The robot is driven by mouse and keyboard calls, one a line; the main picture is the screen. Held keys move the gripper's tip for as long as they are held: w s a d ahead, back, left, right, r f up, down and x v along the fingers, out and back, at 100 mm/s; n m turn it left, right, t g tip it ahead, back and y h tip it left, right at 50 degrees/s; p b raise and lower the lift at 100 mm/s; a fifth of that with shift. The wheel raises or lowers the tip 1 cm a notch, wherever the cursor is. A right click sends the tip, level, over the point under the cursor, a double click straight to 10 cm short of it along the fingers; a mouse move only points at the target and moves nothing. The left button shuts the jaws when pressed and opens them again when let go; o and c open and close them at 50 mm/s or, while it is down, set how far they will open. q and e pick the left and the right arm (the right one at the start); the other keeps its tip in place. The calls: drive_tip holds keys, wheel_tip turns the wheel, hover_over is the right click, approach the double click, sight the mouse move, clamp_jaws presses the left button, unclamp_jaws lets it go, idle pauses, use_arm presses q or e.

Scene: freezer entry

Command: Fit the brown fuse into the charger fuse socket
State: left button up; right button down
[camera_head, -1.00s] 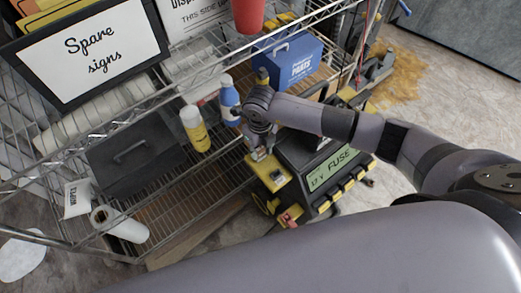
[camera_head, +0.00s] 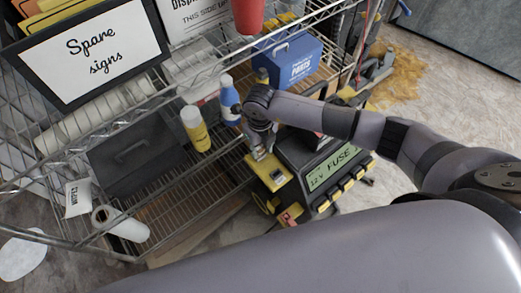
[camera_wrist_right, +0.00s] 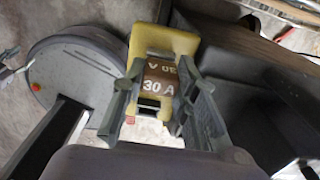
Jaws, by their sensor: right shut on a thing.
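The charger (camera_head: 325,170) is a black and yellow unit with a green "12V FUSE" label. Its fuse socket (camera_head: 277,174) is a small dark fitting on a yellow panel (camera_head: 268,182), which also shows in the wrist view (camera_wrist_right: 165,40). My right gripper (camera_head: 262,152) is just above and behind that panel. In the wrist view my right gripper (camera_wrist_right: 158,100) is shut on the brown fuse (camera_wrist_right: 158,78), marked "30 A", over the yellow panel. I cannot tell whether the fuse touches the socket. My left gripper is out of view.
A blue parts box (camera_head: 287,62) sits behind.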

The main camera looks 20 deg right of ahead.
sight(260, 147)
drive_tip(key=shift+r, duration=0.4)
drive_tip(key=shift+r+p, duration=2.35)
drive_tip(key=shift+r, duration=0.35)
